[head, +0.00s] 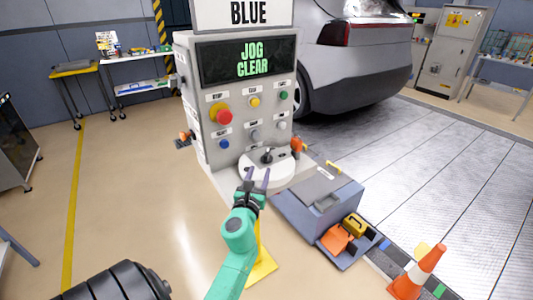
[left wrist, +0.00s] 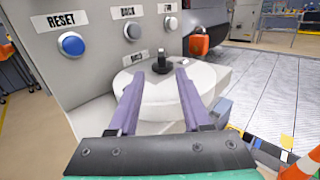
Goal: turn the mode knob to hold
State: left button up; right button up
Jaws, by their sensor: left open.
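The grey control panel (head: 233,100) stands ahead, with several coloured buttons and a screen (head: 248,61) reading "JOG CLEAR". A short black knob or stick (head: 267,155) stands upright on a round white base at the panel's foot; it also shows in the left wrist view (left wrist: 159,62). I cannot read a mode or hold mark beside it. My left gripper (head: 257,174) is open and empty in front of the black knob, its purple fingers over the near part of the white base (left wrist: 155,98). The knob is apart from both fingers. My right gripper is not in view.
A red stop button (head: 224,117) and a blue reset button (left wrist: 71,44) sit on the panel. A grey-blue box (head: 320,197) is right of the white base. An orange cone (head: 418,273) stands front right, a car behind.

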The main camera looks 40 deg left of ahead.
aim_at(265, 159)
pick_arm(q)
jog(key=x, duration=0.9)
jog(key=shift+d+f, duration=0.15)
jog(key=shift+f, duration=0.1)
jog(key=shift+w+r+b, duration=0.1)
jog(key=shift+w+b, duration=0.2)
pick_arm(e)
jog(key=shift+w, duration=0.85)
pick_arm(q)
grip_shut()
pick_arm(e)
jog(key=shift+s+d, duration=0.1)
